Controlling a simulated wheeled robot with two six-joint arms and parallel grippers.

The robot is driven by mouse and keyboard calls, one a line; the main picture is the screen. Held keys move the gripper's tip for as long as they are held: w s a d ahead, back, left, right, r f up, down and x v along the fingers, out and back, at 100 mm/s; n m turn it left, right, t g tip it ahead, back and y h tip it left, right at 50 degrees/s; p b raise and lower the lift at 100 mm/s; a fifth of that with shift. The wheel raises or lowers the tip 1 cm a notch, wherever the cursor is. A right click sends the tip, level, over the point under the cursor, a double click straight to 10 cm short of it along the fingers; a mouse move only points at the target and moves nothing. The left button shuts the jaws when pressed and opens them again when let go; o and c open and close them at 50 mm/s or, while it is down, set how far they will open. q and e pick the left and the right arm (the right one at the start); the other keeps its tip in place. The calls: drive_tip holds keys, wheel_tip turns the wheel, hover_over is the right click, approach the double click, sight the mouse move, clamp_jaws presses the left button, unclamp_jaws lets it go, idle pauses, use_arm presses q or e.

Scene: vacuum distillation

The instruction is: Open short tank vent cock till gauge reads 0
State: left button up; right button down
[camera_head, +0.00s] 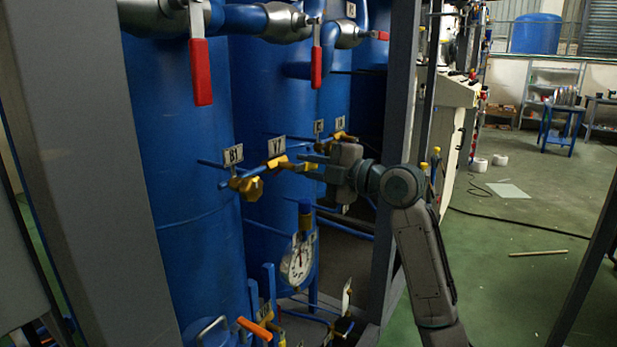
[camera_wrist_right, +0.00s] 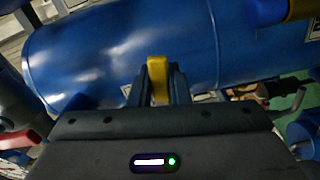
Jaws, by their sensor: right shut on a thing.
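My right gripper (camera_head: 310,167) reaches in from the right at the blue pipework, its fingers shut on a yellow cock handle (camera_wrist_right: 158,78). In the head view this cock is largely hidden by the fingers. Beside it a yellow cock (camera_head: 274,162) sits on a thin blue pipe under a label plate, and a yellow knob (camera_head: 250,187) sits lower left under another plate. A round white gauge (camera_head: 299,260) hangs below on the tank's front; its reading is too small to tell. A blue tank (camera_wrist_right: 120,50) fills the wrist view behind the handle. My left gripper is not in view.
A large blue tank (camera_head: 180,200) stands at the left, behind a grey frame post (camera_head: 80,150). Red lever handles (camera_head: 201,72) hang from pipes above. Another grey post (camera_head: 400,120) stands close behind my right arm. Green floor (camera_head: 520,225) is open at the right.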

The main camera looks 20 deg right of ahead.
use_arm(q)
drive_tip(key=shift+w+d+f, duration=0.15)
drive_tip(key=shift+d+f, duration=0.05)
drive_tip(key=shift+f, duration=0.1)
use_arm(e)
drive_tip(key=shift+r+n, duration=0.15)
drive_tip(key=shift+n, duration=0.45)
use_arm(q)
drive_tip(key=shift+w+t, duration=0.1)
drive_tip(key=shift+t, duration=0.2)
use_arm(e)
drive_tip(key=c, duration=1.4)
unclamp_jaws()
drive_tip(key=shift+r, duration=0.1)
drive_tip(key=shift+o, duration=0.2)
drive_tip(key=shift+d, duration=0.1)
